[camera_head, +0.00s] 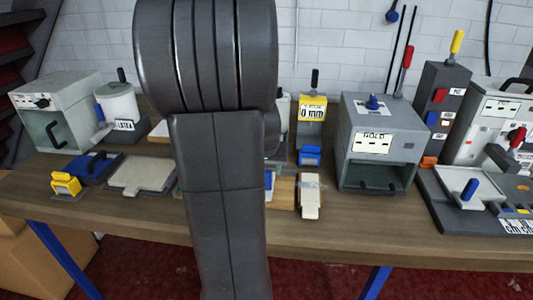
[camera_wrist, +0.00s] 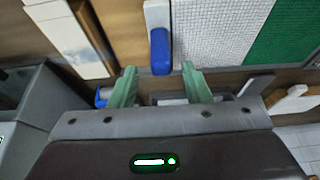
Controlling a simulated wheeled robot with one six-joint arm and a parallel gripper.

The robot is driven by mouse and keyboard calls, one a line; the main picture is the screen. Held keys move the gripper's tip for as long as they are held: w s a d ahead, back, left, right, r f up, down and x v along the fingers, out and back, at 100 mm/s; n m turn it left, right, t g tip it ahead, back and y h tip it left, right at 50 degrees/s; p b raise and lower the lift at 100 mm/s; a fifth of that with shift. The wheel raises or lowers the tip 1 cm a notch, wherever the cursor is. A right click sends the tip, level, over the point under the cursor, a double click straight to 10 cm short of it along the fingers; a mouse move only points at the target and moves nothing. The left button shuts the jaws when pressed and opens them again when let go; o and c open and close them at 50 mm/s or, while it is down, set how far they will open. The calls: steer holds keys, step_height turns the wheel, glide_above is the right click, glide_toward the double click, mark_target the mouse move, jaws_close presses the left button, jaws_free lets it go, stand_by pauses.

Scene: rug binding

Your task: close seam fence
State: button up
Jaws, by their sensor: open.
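My gripper (camera_wrist: 159,70) shows in the wrist view as two green fingers, spread apart with nothing held between them. A blue handle (camera_wrist: 160,50) on a white strip (camera_wrist: 156,13) is just ahead of the fingertips, between their lines. This may be the seam fence, but no label shows to confirm it. A white gridded panel (camera_wrist: 220,28) lies beside the strip on the right. In the head view my arm hides the middle of the bench and most of the gripper. Whether a fingertip touches the handle I cannot tell.
The wooden bench (camera_head: 330,222) carries a grey box labelled HOLD (camera_head: 380,145), a yellow-topped unit (camera_head: 312,120), a grey machine (camera_head: 55,110) at left and a panel with a blue knob (camera_head: 470,190) at right. Bare wood runs along the front edge.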

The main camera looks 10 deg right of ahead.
steer(key=d+v, duration=0.1)
steer(key=v, duration=0.7)
steer(key=shift+a+r, duration=0.25)
steer(key=shift+a, duration=0.3)
steer(key=shift+s, duration=0.1)
steer(key=x, duration=1.4)
steer(key=shift+d+r, duration=0.1)
